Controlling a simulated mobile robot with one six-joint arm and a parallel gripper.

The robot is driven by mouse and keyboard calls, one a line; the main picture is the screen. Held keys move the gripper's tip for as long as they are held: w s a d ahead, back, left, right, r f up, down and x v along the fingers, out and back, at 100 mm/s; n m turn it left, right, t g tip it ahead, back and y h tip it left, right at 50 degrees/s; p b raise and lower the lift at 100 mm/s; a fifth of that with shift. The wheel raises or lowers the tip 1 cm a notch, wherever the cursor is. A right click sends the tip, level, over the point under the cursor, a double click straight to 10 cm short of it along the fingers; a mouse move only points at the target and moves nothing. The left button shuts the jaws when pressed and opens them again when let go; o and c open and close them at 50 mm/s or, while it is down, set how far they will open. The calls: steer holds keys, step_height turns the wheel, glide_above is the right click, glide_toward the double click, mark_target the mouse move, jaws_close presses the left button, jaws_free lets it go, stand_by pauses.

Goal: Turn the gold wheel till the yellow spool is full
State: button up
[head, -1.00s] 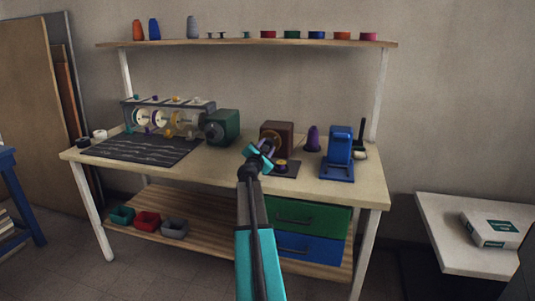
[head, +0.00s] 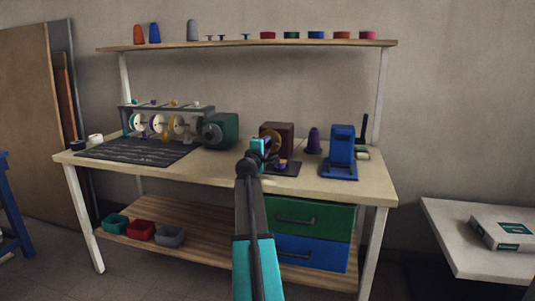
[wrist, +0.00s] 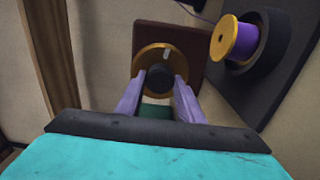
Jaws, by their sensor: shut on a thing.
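The gold wheel (head: 273,142) is on the front of a brown box (head: 290,134) on the bench. In the wrist view the wheel (wrist: 148,55) has a pale mark near its top and a dark central knob (wrist: 160,77). My gripper (wrist: 161,84), with purple fingers, is shut on this knob; it hides part of the wheel in the head view (head: 262,147). The yellow spool (wrist: 223,37) sits on a dark round holder at the right, with purple thread (wrist: 246,42) wound on it. How full it is cannot be told exactly.
The bench front between mat and box is clear.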

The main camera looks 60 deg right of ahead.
steer(key=m+b, duration=0.4)
steer(key=b, duration=0.1)
steer(key=m+b, duration=0.2)
steer(key=shift+w+a+f+m, duration=0.2)
steer(key=shift+w+f+m, duration=0.1)
steer(key=shift+w+m, duration=0.1)
steer(key=m+b, duration=0.4)
steer(key=shift+r, duration=0.15)
steer(key=shift+m, duration=0.3)
steer(key=o, duration=1.1)
steer(key=shift+c, duration=0.2)
steer(key=shift+s, duration=0.15)
steer(key=shift+s+r, duration=0.1)
steer(key=shift+s, duration=0.05)
